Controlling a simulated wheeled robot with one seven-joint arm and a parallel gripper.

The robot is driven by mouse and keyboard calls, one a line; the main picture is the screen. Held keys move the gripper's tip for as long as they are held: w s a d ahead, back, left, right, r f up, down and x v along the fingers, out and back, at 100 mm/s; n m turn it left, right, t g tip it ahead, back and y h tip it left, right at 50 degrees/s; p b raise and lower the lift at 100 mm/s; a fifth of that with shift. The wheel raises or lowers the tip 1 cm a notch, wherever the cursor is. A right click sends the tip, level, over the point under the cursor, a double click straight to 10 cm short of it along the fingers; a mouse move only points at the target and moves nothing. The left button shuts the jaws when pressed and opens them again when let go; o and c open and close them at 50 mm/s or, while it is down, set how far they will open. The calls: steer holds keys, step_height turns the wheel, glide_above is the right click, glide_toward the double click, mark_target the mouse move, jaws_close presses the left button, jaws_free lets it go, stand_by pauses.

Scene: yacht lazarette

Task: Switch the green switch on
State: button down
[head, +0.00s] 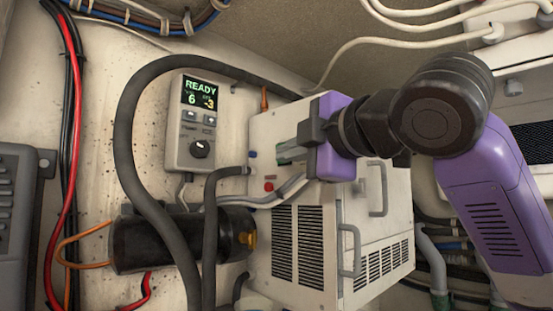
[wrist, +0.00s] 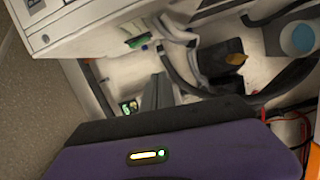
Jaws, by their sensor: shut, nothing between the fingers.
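The green switch (wrist: 137,41) shows in the wrist view as a small green piece on the pale panel of the white box. In the head view a green patch (head: 284,161) shows at the tips of my gripper, partly covered by the fingers. My gripper (head: 290,152) reaches from the right across the front of the white box (head: 262,130). Its fingers (wrist: 157,92) are shut and empty, and in the wrist view they appear below the switch. I cannot tell whether they touch it, or which position the switch is in.
A controller (head: 200,122) reading READY hangs on the wall, left of the box. A thick grey hose (head: 126,150) loops around it. A black cylinder (head: 165,240) lies below. A red button (head: 269,187) and handles (head: 349,250) are on the box. Cables run at upper right.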

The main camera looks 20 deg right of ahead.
steer(key=shift+s+d, duration=0.2)
steer(key=shift+s, duration=1.3)
